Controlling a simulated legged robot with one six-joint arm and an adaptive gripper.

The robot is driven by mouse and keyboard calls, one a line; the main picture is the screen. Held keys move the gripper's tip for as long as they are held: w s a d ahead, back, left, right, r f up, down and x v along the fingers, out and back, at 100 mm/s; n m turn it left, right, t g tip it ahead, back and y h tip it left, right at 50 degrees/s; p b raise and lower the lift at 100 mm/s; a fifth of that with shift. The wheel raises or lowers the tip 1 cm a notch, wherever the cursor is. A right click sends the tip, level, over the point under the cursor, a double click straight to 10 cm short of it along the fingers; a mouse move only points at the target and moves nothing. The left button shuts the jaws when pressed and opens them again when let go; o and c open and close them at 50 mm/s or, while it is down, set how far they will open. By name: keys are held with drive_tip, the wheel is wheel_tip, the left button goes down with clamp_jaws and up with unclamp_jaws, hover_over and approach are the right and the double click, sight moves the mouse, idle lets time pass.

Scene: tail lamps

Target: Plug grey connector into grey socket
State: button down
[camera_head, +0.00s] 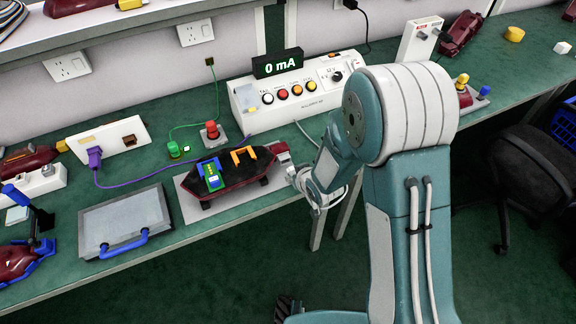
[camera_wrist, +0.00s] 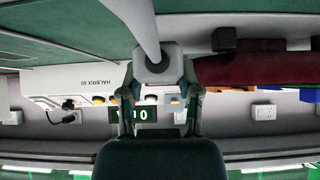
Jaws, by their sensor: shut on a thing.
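My gripper (camera_head: 310,190) is at the right end of a dark red tail lamp (camera_head: 235,181) on a pale mat near the bench's front edge. In the wrist view my gripper (camera_wrist: 158,75) is shut on a grey connector (camera_wrist: 155,53), with a thick grey cable (camera_wrist: 137,18) running up from it. In the head view the arm and fingers hide the connector. The lamp shows dark red at the right of the wrist view (camera_wrist: 262,71), beside the connector and apart from it in the picture. I cannot make out the grey socket clearly.
A white power box (camera_head: 292,98) with several round buttons stands behind, under a display (camera_head: 278,64) reading 0 mA. A purple plug (camera_head: 95,157) sits in a white socket box at left.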

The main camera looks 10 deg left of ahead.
drive_tip(key=shift+w, duration=0.15)
drive_tip(key=shift+w+a, duration=0.25)
drive_tip(key=shift+w, duration=0.05)
drive_tip(key=shift+w, duration=0.1)
drive_tip(key=shift+w+a, duration=0.5)
drive_tip(key=shift+w, duration=0.2)
drive_tip(key=shift+w+a, duration=0.35)
drive_tip(key=shift+w, duration=0.2)
idle(0.6)
drive_tip(key=shift+c, duration=1.1)
unclamp_jaws()
